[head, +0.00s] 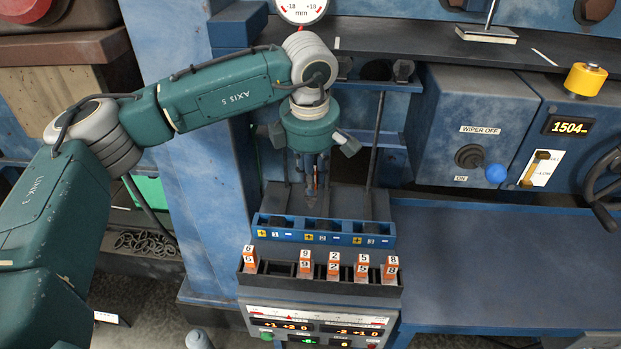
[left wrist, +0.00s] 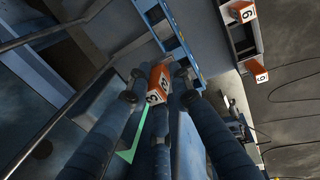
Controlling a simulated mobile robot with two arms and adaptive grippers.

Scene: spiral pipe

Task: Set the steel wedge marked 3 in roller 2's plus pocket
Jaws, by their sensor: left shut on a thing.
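My left gripper (head: 313,185) points down behind the blue pocket rail, above the dark plate. In the left wrist view its fingers are shut on an orange wedge (left wrist: 158,84) with white faces marked 3. In the head view the fingers mostly hide the wedge; only a thin orange strip shows. The blue rail (head: 377,240) has plus and minus labels for rollers 1, 2 and 3. Roller 2's plus pocket (head: 309,226) is in the middle section, in front of and below the gripper. The wedge is apart from the rail. My right gripper is not in view.
A dark rack (head: 320,291) in front of the rail holds several orange and white numbered wedges, with empty slots between. A control panel (head: 318,325) sits below it. Thin upright rods (head: 376,140) stand beside the gripper. A blue surface (head: 490,255) at right is clear.

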